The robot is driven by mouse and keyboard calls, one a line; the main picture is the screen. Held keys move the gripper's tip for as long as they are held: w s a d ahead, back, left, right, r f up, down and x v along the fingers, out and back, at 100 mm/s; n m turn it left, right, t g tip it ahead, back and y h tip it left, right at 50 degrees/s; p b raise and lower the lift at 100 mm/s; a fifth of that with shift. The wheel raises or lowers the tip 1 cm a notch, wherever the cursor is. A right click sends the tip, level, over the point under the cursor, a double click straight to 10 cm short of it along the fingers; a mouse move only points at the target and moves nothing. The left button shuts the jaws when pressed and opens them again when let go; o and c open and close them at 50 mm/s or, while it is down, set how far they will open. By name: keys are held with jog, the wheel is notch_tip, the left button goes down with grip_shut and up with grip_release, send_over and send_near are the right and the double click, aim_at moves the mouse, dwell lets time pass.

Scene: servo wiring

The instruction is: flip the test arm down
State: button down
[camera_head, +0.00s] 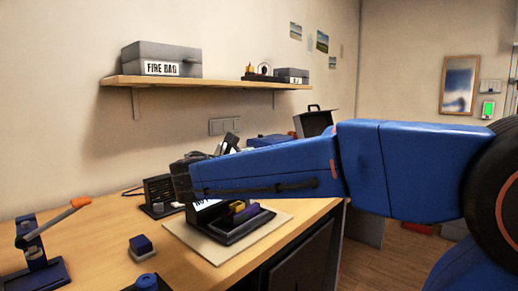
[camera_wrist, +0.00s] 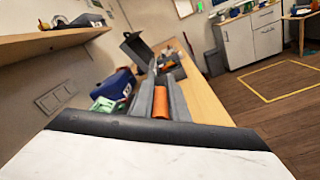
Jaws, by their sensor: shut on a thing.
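In the wrist view, my gripper (camera_wrist: 161,98) has its two grey fingers closed around an orange cylindrical piece (camera_wrist: 160,104). In the head view, my blue forearm reaches left over the desk and hides much of the area around the gripper. At the far left stands a dark blue stand (camera_head: 34,250) with a grey lever ending in an orange tip (camera_head: 81,202), tilted up to the right. A dark fixture (camera_head: 243,226) with yellow and purple parts sits on a pale mat (camera_head: 196,240), partly behind my forearm.
A small blue block (camera_head: 141,245) stands on the desk (camera_head: 95,240). An open black case (camera_head: 313,122) stands behind my forearm; it also shows in the wrist view (camera_wrist: 136,50). A blue box (camera_wrist: 116,84) lies left of the fingers. A shelf (camera_head: 200,82) hangs above.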

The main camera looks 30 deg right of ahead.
jog(key=shift+s+d+f+m, duration=0.25)
jog(key=shift+s+f+m, duration=0.35)
jog(key=shift+f+m, duration=0.6)
jog(key=shift+s+d+f+m, duration=0.3)
jog(key=shift+s+f+m, duration=0.45)
jog(key=shift+f, duration=0.75)
jog(key=shift+s+d+f+m, duration=0.25)
jog(key=shift+s+f+m, duration=0.25)
jog(key=shift+f+m, duration=0.7)
jog(key=shift+f, duration=0.2)
jog(key=c, duration=1.7)
grip_release()
jog(key=v, duration=1.7)
jog(key=shift+s+a, duration=0.1)
jog(key=shift+a, duration=0.05)
